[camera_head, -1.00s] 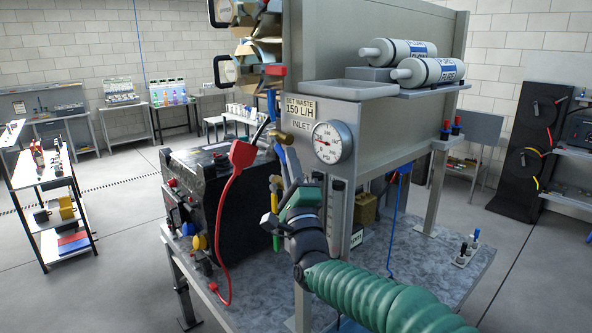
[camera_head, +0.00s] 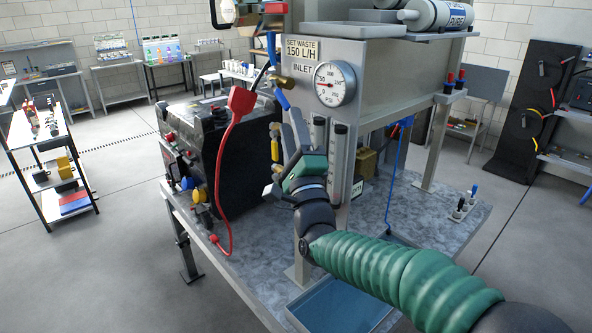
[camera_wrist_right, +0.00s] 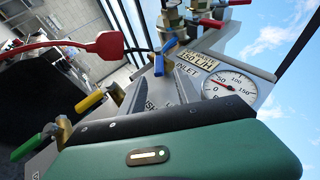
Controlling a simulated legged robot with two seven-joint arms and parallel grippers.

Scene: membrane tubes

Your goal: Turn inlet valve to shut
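The inlet valve is a brass fitting (camera_head: 283,81) with a blue lever (camera_head: 282,99), just left of the pressure gauge under the INLET label. The lever slants down to the right in the head view. In the right wrist view the blue lever (camera_wrist_right: 166,54) is beyond the gripper body, at upper middle. My right gripper (camera_head: 297,128) is below the lever, its grey fingers pointing up. It appears apart from the lever. My left gripper is out of view.
A red handle (camera_head: 242,100) with a red hose is left of the valve. A yellow lever (camera_head: 275,149) sits close to my right gripper's left; the wrist view also shows a green lever (camera_wrist_right: 28,144). The pressure gauge (camera_head: 334,84) is at right. A black unit (camera_head: 220,150) stands on the bench.

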